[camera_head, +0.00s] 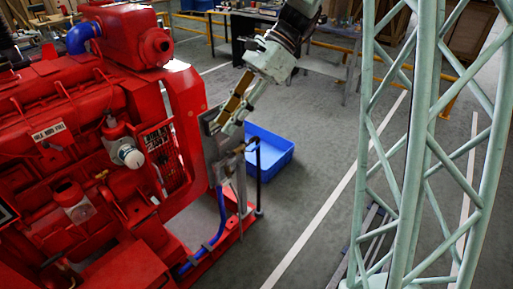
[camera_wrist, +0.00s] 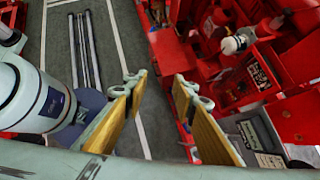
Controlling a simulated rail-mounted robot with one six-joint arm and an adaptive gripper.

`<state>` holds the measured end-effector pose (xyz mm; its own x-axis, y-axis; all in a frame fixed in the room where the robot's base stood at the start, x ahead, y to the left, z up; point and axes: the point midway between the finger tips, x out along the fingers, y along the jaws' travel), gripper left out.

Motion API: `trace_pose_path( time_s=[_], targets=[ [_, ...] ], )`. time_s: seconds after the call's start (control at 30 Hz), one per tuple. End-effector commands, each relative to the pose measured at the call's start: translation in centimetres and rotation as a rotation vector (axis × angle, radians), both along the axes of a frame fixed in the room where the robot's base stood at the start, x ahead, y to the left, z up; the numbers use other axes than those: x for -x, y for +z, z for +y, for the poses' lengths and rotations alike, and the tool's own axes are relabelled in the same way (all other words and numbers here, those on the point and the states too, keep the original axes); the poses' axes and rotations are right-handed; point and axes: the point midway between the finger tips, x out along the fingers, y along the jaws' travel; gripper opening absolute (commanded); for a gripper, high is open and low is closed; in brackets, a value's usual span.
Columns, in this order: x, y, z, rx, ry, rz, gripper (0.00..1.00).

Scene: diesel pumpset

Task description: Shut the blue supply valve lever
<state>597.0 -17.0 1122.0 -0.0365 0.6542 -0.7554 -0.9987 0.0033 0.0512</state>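I cannot make out the blue supply valve lever for certain in either view. In the head view, a blue hose (camera_head: 219,215) runs down and along the red base at the right end of the engine. Slim upright parts, including a dark rod (camera_head: 258,178), stand by it, just below my gripper. My gripper (camera_head: 228,122) is in front of a grey panel (camera_head: 210,140) at the engine's end, pointing down and left. In the wrist view, my gripper (camera_wrist: 160,78) has its two yellow-padded fingers wide apart, with nothing between them. The fingers hide part of the engine's side.
The red diesel engine (camera_head: 75,120) fills the left of the head view. A blue bin (camera_head: 268,150) lies on the floor behind my gripper. A workbench and yellow rails are at the back.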

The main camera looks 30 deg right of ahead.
Motion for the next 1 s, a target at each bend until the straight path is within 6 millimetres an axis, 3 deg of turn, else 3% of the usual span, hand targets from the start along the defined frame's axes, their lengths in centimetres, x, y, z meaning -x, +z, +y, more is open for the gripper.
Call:
trace_pose_path(
  time_s=[1.0],
  targets=[
    [-12.5,-9.5,-9.0,-0.346,-0.516,0.393,0.25]
  ],
)
